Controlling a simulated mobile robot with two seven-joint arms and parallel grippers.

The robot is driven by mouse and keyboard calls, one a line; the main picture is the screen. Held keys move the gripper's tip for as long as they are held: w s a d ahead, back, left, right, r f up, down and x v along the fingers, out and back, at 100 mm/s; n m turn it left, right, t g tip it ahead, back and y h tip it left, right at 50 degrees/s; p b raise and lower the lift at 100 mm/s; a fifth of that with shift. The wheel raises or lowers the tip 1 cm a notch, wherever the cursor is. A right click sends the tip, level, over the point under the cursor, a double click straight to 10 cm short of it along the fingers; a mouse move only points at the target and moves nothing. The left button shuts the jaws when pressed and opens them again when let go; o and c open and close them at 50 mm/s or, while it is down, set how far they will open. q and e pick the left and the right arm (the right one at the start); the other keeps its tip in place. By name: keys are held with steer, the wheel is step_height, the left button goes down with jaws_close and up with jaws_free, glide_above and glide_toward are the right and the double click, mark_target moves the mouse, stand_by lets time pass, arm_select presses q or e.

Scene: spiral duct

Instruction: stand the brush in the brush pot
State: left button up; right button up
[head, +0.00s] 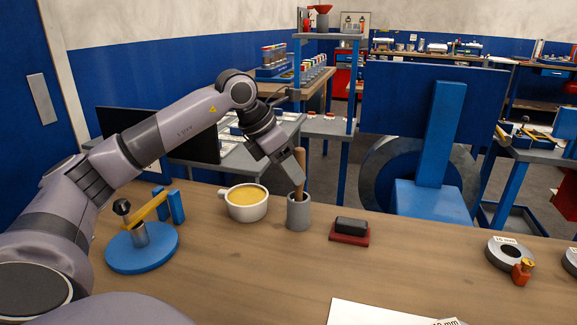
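The brush (300,160) shows as a brown wooden handle, close to upright, with its lower end inside the grey brush pot (298,214). The pot stands upright on the wooden table, and its wall hides the bottom of the brush. My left gripper (293,176) reaches in from the upper left and is at the handle just above the pot's rim. Its fingers overlap the handle in this view, so whether they grip it or are only beside it does not show. My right gripper is out of view.
A cream cup (247,207) with yellow contents stands left of the pot. A dark block on a red base (349,231) is to its right. A blue round stand (143,252) is at left, grey rings (503,253) at right.

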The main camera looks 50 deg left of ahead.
arm_select(q)
steer(key=v, duration=0.7)
stand_by(0.9)
